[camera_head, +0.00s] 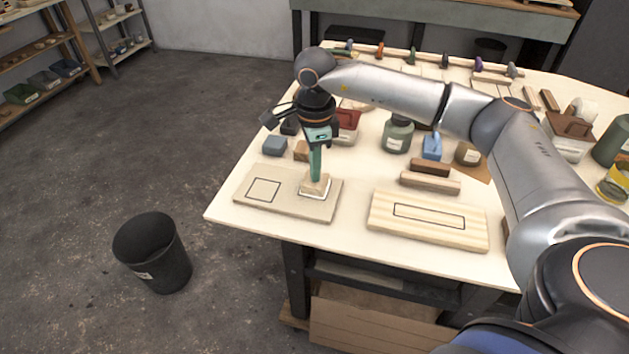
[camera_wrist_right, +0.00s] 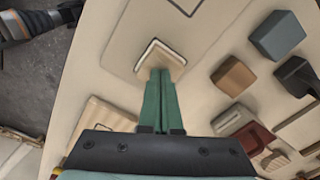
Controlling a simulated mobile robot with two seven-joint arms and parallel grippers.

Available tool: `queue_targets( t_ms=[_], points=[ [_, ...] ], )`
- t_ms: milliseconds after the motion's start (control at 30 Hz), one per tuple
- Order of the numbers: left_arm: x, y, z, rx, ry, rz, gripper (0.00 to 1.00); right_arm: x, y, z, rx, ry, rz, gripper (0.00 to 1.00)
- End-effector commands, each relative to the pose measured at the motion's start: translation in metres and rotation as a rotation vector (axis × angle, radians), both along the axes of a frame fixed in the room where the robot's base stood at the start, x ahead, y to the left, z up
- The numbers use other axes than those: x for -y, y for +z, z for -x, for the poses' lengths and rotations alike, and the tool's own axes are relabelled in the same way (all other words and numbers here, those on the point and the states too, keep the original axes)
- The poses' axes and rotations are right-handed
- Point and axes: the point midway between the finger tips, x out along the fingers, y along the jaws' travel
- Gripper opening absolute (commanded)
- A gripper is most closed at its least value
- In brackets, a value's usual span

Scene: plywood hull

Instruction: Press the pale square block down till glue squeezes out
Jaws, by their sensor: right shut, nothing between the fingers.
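The pale square block (camera_head: 314,189) lies on the right part of a thin beige board (camera_head: 238,199) near the table's front left corner. It also shows in the right wrist view (camera_wrist_right: 166,54), with a lighter edge and a dark line around it. My right gripper (camera_head: 316,179) points down over the block, its green fingers shut and empty. The fingertips in the right wrist view (camera_wrist_right: 160,73) appear to meet the block's top; exact contact is hard to tell. I cannot make out glue clearly at the block's edges. My left gripper is not in view.
An empty square outline (camera_head: 264,190) is on the board's left part. A striped wooden board (camera_head: 428,239) lies to the right. A blue-grey block (camera_head: 275,146), a green jar (camera_head: 397,136) and wooden strips (camera_head: 430,183) stand behind. A black bin (camera_head: 153,253) is on the floor.

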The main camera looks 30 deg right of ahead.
Motion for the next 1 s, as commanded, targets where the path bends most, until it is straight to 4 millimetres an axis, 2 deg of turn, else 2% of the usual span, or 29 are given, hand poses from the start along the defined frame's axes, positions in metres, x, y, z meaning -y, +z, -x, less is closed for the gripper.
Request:
queue_targets(
  t_ms=[100, 333, 1000],
  points=[
    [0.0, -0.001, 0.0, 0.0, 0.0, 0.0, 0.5, -0.001, -0.006, 0.003, -0.013, 0.003, 0.002, 0.0],
    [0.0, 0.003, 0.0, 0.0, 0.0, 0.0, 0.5, -0.001, -0.001, 0.003, -0.014, 0.003, 0.001, 0.0],
    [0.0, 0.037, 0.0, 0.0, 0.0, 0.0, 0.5, 0.0, 0.05, 0.001, -0.004, 0.001, 0.001, 0.0]
  ],
)
